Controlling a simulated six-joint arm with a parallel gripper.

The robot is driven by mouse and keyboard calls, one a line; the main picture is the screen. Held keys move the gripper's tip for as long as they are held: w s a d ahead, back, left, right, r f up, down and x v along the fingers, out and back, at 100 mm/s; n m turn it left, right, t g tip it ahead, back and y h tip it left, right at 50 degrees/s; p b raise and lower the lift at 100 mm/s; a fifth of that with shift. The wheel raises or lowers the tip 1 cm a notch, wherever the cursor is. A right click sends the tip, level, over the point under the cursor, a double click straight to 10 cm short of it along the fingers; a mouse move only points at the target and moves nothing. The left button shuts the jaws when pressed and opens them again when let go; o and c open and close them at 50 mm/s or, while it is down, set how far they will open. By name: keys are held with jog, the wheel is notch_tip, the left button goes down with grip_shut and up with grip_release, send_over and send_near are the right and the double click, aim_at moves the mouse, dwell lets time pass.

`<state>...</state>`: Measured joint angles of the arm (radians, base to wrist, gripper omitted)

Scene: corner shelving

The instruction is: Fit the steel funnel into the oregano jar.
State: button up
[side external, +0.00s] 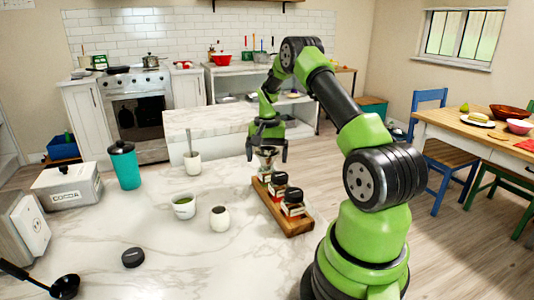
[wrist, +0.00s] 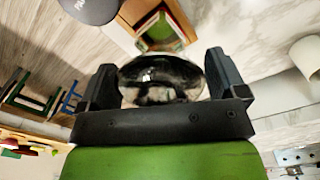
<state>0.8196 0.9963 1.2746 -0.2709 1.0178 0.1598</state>
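The steel funnel (wrist: 160,80) is between the two fingers of my gripper (wrist: 160,85) in the wrist view, its shiny rim against both fingers. In the side view my gripper (side external: 267,150) points down over the far end of a wooden rack (side external: 297,228), with the funnel (side external: 267,153) at its fingertips. A jar with green contents (wrist: 158,30) shows in the rack beyond the funnel in the wrist view; it may be the oregano jar. I cannot read its label. Whether the funnel's spout touches it is hidden.
Two black-lidded jars (side external: 280,183) (side external: 293,203) stand nearer in the rack. The counter's front middle is clear.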

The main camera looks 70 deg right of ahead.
jog(key=shift+o, duration=0.5)
jog(key=shift+r, duration=0.3)
notch_tip(320, 180, up, 9)
jog(key=shift+r, duration=0.2)
